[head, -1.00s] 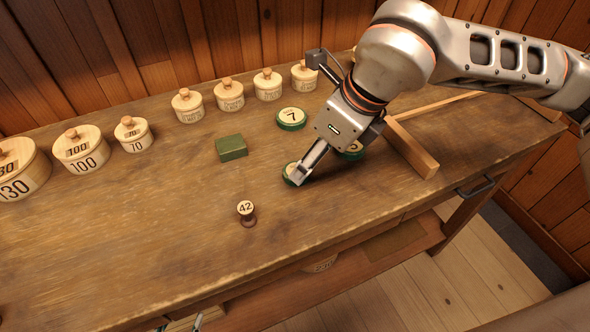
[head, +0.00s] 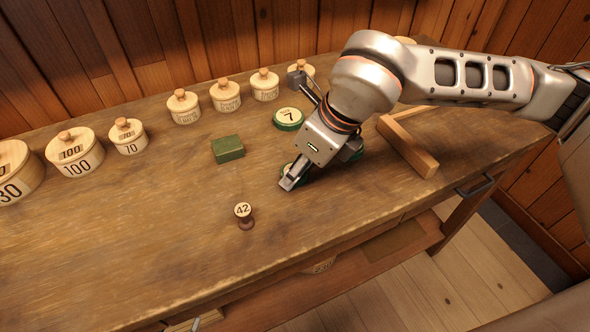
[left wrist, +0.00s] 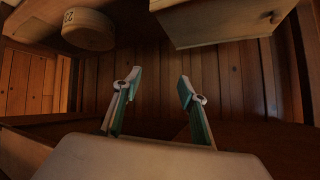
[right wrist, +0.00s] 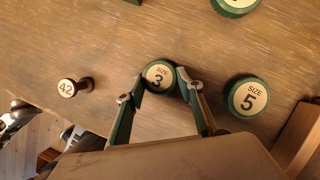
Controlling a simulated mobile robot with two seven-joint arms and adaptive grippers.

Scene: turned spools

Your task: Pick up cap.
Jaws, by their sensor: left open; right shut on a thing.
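A round green-sided cap with a pale top marked SIZE 3 (right wrist: 158,75) sits between the fingertips of my right gripper (right wrist: 160,83) in the right wrist view. The gripper is shut on it, with a finger on each side. In the head view my right gripper (head: 290,180) points down at the tabletop and hides most of that cap. A cap marked SIZE 5 (right wrist: 248,97) lies to its right in the right wrist view. A cap marked 7 (head: 288,119) lies behind in the head view. My left gripper (left wrist: 160,84) is open and empty, below the tabletop level.
A green block (head: 228,149) lies farther back. Several lidded wooden pots, one marked 100 (head: 75,153), line the back. A wooden bar (head: 410,150) lies right of the caps. The front left tabletop is clear.

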